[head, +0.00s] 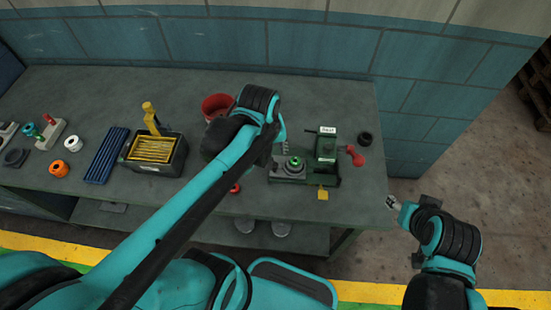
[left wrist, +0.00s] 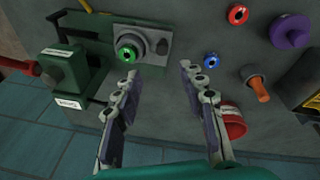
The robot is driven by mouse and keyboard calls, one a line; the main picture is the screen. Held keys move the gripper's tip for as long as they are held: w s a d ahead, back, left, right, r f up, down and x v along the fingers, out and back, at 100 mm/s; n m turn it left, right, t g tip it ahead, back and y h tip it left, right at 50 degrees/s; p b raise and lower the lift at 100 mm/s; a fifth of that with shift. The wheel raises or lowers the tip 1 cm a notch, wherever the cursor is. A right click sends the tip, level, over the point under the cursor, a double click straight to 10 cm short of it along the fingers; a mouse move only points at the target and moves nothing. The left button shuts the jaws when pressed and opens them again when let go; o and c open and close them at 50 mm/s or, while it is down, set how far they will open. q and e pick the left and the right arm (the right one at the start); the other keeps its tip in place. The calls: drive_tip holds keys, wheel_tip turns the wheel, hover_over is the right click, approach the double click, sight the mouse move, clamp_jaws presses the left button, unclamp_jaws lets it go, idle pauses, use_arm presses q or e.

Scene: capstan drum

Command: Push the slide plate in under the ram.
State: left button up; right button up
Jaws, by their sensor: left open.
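The green press (head: 326,145) stands at the right of the bench, with a red-ended handle (head: 355,155). The slide plate (head: 287,179) is grey and lies left of the press body, not under the ram. A round grey holder with a green ring stands on it. In the left wrist view the plate (left wrist: 155,42) sticks out to the right of the press (left wrist: 72,75). My left gripper (left wrist: 160,72) is open and empty, its fingertips just short of the plate's near edge. My right gripper (head: 394,203) is off the bench's right edge; its jaws are too small to read.
A red cup (head: 215,103) stands behind my left arm. A black bin (head: 157,163) with yellow parts and a blue tray (head: 106,155) are further left. A black ring (head: 365,139) lies right of the press. Several small coloured parts lie near the left gripper.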

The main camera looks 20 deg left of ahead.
use_arm(q)
drive_tip(key=w+n+g, duration=0.1)
drive_tip(key=f+n+g, duration=0.1)
drive_tip(key=n, duration=0.1)
drive_tip(key=w+f+n+p, duration=0.1)
drive_tip(key=shift+w+a+f+n+g, duration=0.1)
drive_tip(key=shift+w+a+n+g, duration=0.1)
drive_tip(key=shift+w+n+g, duration=0.15)
wheel_tip(320, 180, down, 8)
drive_tip(key=b, duration=0.3)
drive_tip(key=shift+s, duration=0.1)
clamp_jaws()
